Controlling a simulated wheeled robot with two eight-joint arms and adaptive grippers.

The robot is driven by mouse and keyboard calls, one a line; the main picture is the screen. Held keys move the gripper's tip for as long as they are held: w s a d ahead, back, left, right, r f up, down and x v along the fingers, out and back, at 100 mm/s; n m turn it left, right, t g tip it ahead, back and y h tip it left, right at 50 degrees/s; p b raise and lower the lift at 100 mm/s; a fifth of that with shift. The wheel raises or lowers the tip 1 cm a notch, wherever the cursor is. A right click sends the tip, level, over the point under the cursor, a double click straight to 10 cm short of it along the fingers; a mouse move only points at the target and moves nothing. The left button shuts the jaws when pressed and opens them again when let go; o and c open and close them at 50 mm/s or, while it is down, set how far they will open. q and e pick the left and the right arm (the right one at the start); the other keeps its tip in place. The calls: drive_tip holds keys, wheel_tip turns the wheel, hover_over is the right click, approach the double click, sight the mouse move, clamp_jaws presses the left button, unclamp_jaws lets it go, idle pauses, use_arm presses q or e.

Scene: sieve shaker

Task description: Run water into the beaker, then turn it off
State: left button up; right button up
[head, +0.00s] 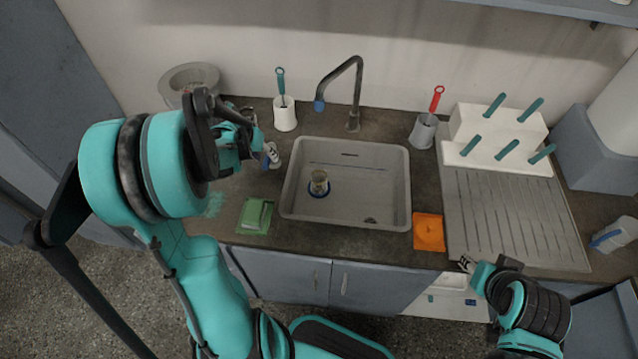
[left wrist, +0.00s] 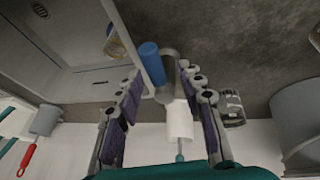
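The glass beaker (head: 319,183) stands upright on a blue ring in the grey sink (head: 397,190), left of its middle. It also shows partly in the left wrist view (left wrist: 117,45). The dark tap (head: 357,85) arches from behind the sink, its blue nozzle (head: 319,106) high above the basin. No water stream is visible. My left gripper (head: 268,157) is over the counter by the sink's left edge. In the left wrist view its purple-padded fingers are apart, with the blue nozzle (left wrist: 150,62) beyond their tips. My right gripper (head: 467,264) is by the front counter edge; its opening is unclear.
A white brush holder (head: 285,118) stands left of the tap, a grey holder (head: 422,132) with a red brush right of it. A green sponge-like block (head: 255,216) and an orange pad (head: 429,232) flank the sink. A ribbed drainboard (head: 510,215) and white rack (head: 497,130) are right.

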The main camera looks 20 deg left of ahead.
use_arm(q)
drive_tip(key=v, duration=1.2)
idle(0.4)
drive_tip(key=s+d+m+t, duration=0.1)
drive_tip(key=s+d, duration=0.3)
drive_tip(key=d, duration=0.8)
drive_tip(key=s+d+m+t, duration=0.1)
drive_tip(key=s+d, duration=0.3)
drive_tip(key=d, duration=0.8)
drive_tip(key=shift+s+d+f+m, duration=0.25)
drive_tip(key=shift+d+f+m, duration=0.15)
drive_tip(key=shift+m, duration=0.3)
drive_tip(key=shift+w, duration=0.1)
